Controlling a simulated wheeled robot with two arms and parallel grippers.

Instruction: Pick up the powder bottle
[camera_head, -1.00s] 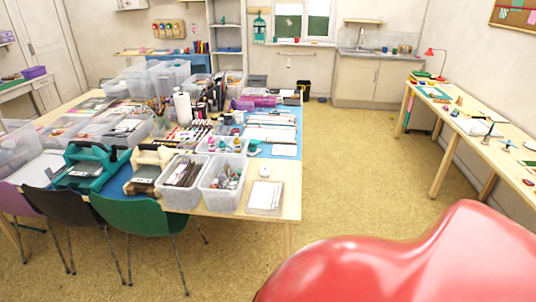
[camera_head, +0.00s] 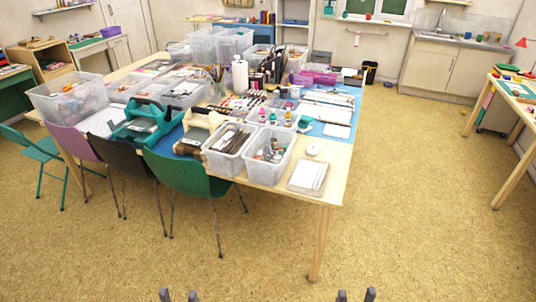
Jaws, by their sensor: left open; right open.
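Several small bottles (camera_head: 262,115) stand in a clear tray on the big work table (camera_head: 331,187). I cannot tell which of them, if any, is the powder bottle. A white bottle-like roll (camera_head: 240,76) stands farther back on the table. Only the fingertips of my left gripper (camera_head: 179,296) show at the bottom edge, apart and empty. The fingertips of my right gripper (camera_head: 356,296) show there too, apart and empty. Both are in front of the table, well away from the bottles.
Clear bins (camera_head: 228,162) of tools crowd the table's near edge. A green chair (camera_head: 190,174), a black chair and a purple chair stand along the front left. The floor (camera_head: 420,220) is free to the right, up to a side table (camera_head: 501,94).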

